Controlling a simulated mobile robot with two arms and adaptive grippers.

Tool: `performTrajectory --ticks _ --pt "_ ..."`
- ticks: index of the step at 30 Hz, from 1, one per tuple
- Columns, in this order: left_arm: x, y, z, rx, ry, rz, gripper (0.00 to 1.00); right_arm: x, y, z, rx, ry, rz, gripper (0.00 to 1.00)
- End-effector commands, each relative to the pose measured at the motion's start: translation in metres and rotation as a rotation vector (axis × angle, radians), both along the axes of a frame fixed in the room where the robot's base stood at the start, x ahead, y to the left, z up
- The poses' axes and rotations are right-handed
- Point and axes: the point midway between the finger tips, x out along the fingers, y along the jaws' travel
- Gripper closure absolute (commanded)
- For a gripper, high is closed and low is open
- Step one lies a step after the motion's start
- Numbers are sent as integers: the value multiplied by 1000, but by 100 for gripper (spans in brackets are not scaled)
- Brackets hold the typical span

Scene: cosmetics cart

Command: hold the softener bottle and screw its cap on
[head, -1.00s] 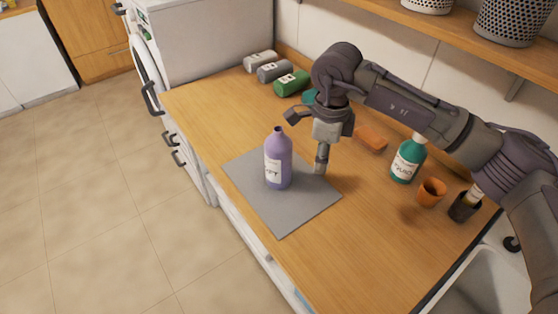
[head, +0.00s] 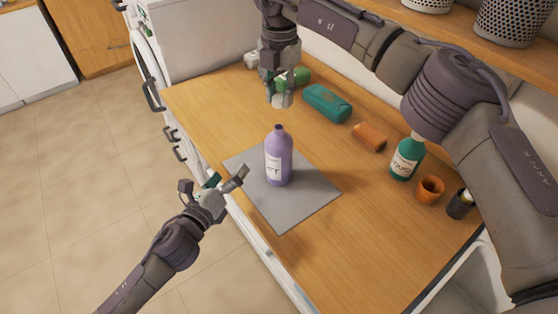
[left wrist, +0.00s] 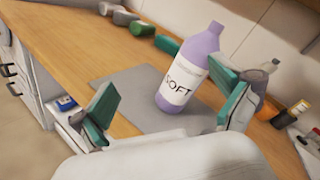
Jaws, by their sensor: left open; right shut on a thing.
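The softener bottle (head: 278,160) is lilac with a white label and stands upright on the grey mat (head: 290,212), its dark mouth uncovered. In the left wrist view the bottle (left wrist: 190,72) shows between the spread green finger pads. My left gripper (head: 227,180) is open and empty, at the counter's front edge, left of the bottle and apart from it. My right gripper (head: 280,98) is above the counter behind the bottle, higher than its mouth. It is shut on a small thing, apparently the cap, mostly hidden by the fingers.
The counter right of the mat is clear.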

Motion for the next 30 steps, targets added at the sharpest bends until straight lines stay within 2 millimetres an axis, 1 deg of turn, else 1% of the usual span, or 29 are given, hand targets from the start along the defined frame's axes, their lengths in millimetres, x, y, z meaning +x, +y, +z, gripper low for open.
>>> performTrajectory --ticks 1,3,6,9,13,23,26,30 --pt "4 -8 3 133 -94 -77 0 0 0 0 0 0 -5 83" --pt "4 -19 4 285 -205 -169 0 0 1 1 0 0 -9 83" --pt "3 -28 2 443 -325 -265 0 0 1 1 0 0 -12 83" --pt "1 -33 0 529 -393 -321 0 0 1 1 0 0 -14 83" --pt "0 -35 -2 566 -423 -345 0 0 1 1 0 0 -15 83" --pt "1 -37 -1 562 -421 -343 0 0 1 1 0 0 -14 83" --pt "7 -42 -1 561 -423 -342 0 0 1 1 0 0 -14 83" --pt "23 -57 1 561 -425 -342 0 0 1 1 0 0 -14 83"
